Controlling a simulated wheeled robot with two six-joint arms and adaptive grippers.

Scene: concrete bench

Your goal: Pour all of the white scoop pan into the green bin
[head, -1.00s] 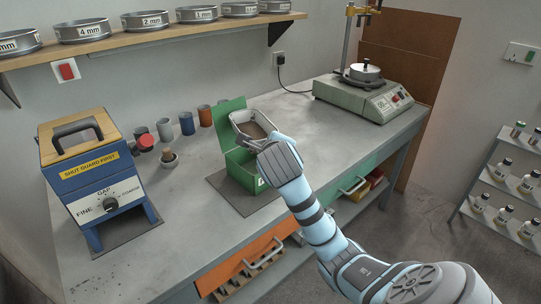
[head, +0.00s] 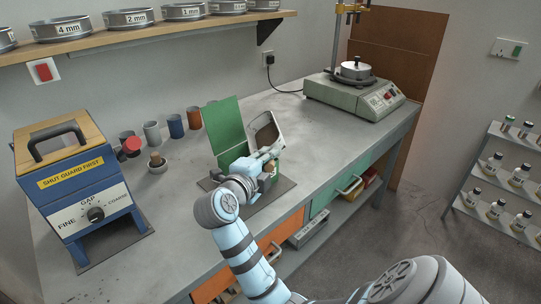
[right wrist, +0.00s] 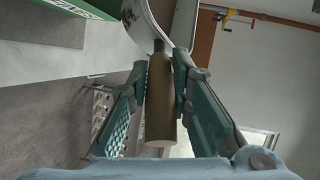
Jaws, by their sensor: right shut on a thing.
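The white scoop pan (head: 280,126) is tipped steeply on its side above the right part of the green bin (head: 223,128). A dark brown area shows inside the pan; I cannot tell how much is left in it. My right gripper (head: 267,166) is shut on the pan's wooden handle. In the right wrist view the brown handle (right wrist: 160,105) lies between the fingers (right wrist: 163,72), with the pan's pale rim (right wrist: 146,30) beyond. The bin's lid stands open at the back, and its inside is mostly hidden. My left gripper is not in view.
The bin stands on a dark mat (head: 272,196). A sieve shaker (head: 357,92) stands at the back right. A shelf of sieves (head: 140,36) hangs above.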

